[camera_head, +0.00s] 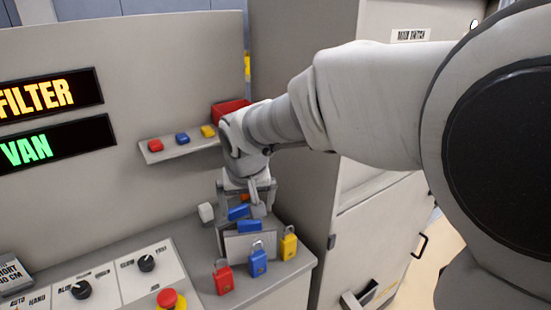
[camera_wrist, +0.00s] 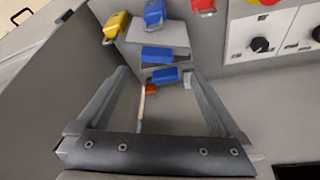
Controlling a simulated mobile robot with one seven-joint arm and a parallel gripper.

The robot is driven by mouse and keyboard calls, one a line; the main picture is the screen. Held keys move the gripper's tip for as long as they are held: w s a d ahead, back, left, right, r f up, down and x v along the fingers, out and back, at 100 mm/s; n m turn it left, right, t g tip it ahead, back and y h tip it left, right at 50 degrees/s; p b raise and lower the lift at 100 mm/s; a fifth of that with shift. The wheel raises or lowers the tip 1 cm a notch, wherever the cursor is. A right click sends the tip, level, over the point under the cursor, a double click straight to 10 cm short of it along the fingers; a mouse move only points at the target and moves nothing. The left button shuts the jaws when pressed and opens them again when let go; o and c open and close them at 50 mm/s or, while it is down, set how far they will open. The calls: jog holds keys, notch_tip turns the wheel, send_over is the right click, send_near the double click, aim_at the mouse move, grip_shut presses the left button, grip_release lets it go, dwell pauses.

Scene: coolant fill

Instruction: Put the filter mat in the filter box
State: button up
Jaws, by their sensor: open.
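My gripper (camera_head: 247,203) is open above the right end of the grey counter, pointing down. In the wrist view its two fingers (camera_wrist: 158,80) spread apart, with nothing held between them. Beyond the fingertips is a small grey box-like stand (camera_wrist: 160,35) with a blue piece (camera_wrist: 157,54) on it. A second blue piece (camera_wrist: 164,75) and a small orange piece (camera_wrist: 152,89) show closer, between the fingers. In the head view the stand (camera_head: 240,246) is partly behind the padlocks. I cannot make out anything that is surely the filter mat or the filter box.
Red (camera_head: 223,277), blue (camera_head: 257,260) and yellow (camera_head: 288,244) padlocks stand at the counter's front edge. A control panel (camera_head: 110,283) with knobs and a red button is to the left. A shelf (camera_head: 182,147) with small coloured pieces is behind. A grey cabinet (camera_head: 380,222) stands right.

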aim_at(249, 222)
jog(key=x, duration=0.4)
jog(key=shift+w+f, duration=0.1)
jog(key=shift+f, duration=0.1)
jog(key=shift+w+d+x, duration=0.15)
jog(key=shift+x, duration=1.15)
jog(key=shift+w+d+x, duration=0.1)
jog(key=shift+w+x, duration=0.05)
jog(key=shift+x, duration=1.15)
jog(key=shift+r, duration=0.15)
jog(key=shift+c, duration=0.3)
grip_shut()
